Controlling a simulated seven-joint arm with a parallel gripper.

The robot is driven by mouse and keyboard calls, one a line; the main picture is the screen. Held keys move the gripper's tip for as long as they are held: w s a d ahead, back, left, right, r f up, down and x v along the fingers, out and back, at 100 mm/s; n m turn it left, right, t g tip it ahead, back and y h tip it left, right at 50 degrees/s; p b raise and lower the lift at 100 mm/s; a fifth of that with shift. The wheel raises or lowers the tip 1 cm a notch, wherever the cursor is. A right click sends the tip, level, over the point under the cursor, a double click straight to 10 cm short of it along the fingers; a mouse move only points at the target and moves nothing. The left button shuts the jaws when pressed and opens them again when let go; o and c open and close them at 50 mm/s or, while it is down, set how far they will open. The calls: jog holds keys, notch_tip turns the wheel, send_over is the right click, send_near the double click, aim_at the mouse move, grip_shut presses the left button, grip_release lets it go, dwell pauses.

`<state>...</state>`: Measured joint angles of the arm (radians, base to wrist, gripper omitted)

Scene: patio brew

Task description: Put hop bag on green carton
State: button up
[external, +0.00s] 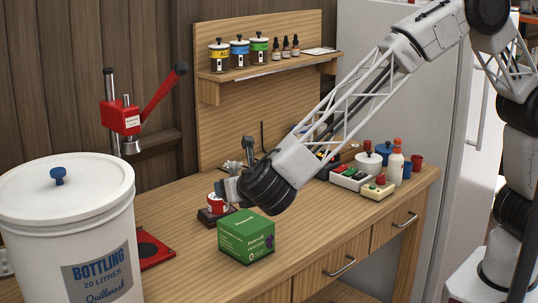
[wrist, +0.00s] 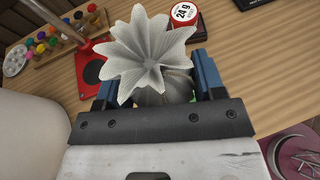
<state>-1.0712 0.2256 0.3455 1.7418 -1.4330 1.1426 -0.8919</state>
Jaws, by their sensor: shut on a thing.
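My gripper (wrist: 152,85) is shut on the hop bag (wrist: 150,55), a pale, pleated bag with a flared top, held between the blue fingers in the wrist view. In the external view my gripper (external: 238,172) is above and slightly left of the green carton (external: 246,237), which stands on the wooden workbench. The bag is mostly hidden by my gripper there. Only slivers of green show beside the bag in the wrist view, so I cannot tell whether bag and carton touch.
A red tin (external: 217,204) stands on a dark base just behind the carton. A white bottling bucket (external: 70,225) is at the left front, and a red capper (external: 122,118) stands behind it. Several bottles and boxes crowd the bench's right end. The bench front (external: 190,265) left of the carton is clear.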

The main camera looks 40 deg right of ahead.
aim_at(245, 221)
jog(key=d+h, duration=0.1)
jog(key=d+r+m, duration=0.1)
jog(key=d, duration=0.1)
jog(key=shift+s+d+r+g+h, duration=0.1)
jog(key=shift+d+r+g+h, duration=0.05)
jog(key=shift+d+g+h, duration=0.2)
jog(key=shift+a, duration=0.1)
jog(key=shift+f, duration=2)
jog(key=shift+f, duration=2.05)
jog(key=shift+f, duration=0.1)
jog(key=o, duration=0.9)
